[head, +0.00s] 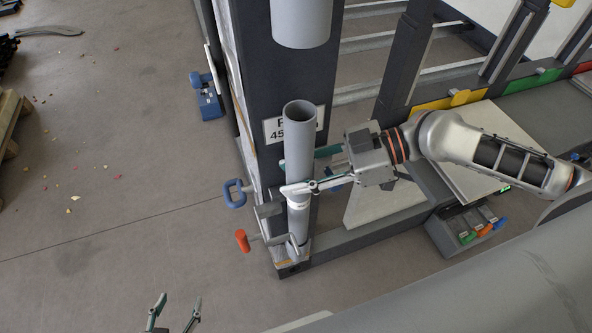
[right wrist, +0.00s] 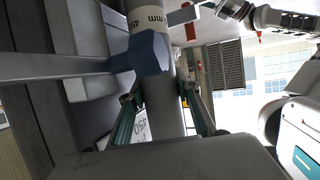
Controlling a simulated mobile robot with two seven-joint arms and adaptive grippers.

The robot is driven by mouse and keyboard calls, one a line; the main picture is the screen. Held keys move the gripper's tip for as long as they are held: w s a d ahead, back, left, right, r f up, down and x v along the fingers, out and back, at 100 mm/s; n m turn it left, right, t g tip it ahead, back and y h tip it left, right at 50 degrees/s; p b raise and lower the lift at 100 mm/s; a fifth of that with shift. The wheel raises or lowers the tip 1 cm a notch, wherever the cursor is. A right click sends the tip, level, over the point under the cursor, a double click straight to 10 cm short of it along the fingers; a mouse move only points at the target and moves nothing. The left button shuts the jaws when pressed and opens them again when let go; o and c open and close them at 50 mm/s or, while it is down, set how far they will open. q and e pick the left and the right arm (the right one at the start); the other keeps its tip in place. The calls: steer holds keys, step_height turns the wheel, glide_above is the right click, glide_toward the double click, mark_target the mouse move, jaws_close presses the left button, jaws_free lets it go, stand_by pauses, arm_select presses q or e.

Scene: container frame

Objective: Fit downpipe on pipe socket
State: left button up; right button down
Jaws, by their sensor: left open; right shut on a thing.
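A grey pipe (head: 299,135), which I take for the downpipe, stands roughly upright in front of the dark post, its open top end showing. My right gripper (head: 304,172) is shut around its middle from the right. In the right wrist view the pipe (right wrist: 162,105) runs between the two fingers (right wrist: 160,108) and bears a printed white band. Its lower end is near a small fitting (head: 297,248) at the post's foot, perhaps the pipe socket; whether it is seated I cannot tell. My left gripper (head: 174,314) is open and empty at the bottom edge.
A wider grey pipe (head: 301,22) ends above the held pipe. A blue handle (head: 234,193) and an orange handle (head: 242,240) stick out left of the pipe. A sign (head: 275,130) is behind it. The floor at left is mostly free.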

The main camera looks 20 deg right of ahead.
arm_select(q)
steer(key=shift+s+f+b, duration=0.25)
steer(key=shift+f+b, duration=0.05)
steer(key=shift+f, duration=0.25)
steer(key=shift+s+f+b, duration=0.25)
steer(key=shift+f+b, duration=0.05)
steer(key=shift+f, duration=0.2)
arm_select(e)
steer(key=shift+f, duration=0.9)
arm_select(q)
steer(key=shift+w+r, duration=0.1)
steer(key=shift+r, duration=0.1)
arm_select(e)
steer(key=shift+r, duration=0.15)
arm_select(q)
steer(key=shift+w+r+p, duration=0.35)
steer(key=shift+r+p, duration=0.2)
steer(key=shift+r, duration=0.2)
arm_select(e)
steer(key=shift+r, duration=0.85)
arm_select(q)
steer(key=shift+f, duration=0.2)
